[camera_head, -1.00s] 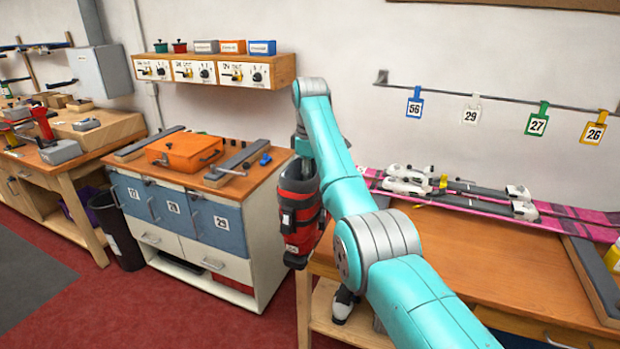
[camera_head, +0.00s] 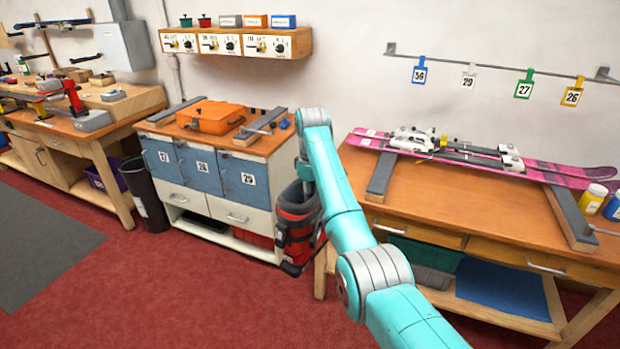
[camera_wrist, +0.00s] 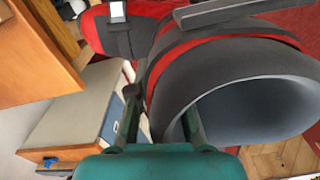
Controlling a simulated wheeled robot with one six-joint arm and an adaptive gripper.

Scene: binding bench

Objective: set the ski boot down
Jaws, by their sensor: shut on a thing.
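The red and black ski boot (camera_head: 297,228) hangs upright from my gripper in the head view, in front of the gap between the drawer cabinet and the right bench. In the wrist view its dark cuff (camera_wrist: 235,75) fills the right side, with the hollow opening facing me. My gripper (camera_wrist: 160,122) is shut on the cuff wall, one finger at the opening and the other outside. In the head view the fingers are hidden behind my arm. I cannot tell whether the sole touches anything.
The right bench (camera_head: 460,205) carries pink skis (camera_head: 565,175) on grey supports. Its lower shelf holds a green bin (camera_head: 425,255) and a blue mat (camera_head: 503,287). The cabinet (camera_head: 238,212) with blue fronts bears an orange case (camera_head: 211,116). Red floor (camera_head: 190,290) is clear in front.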

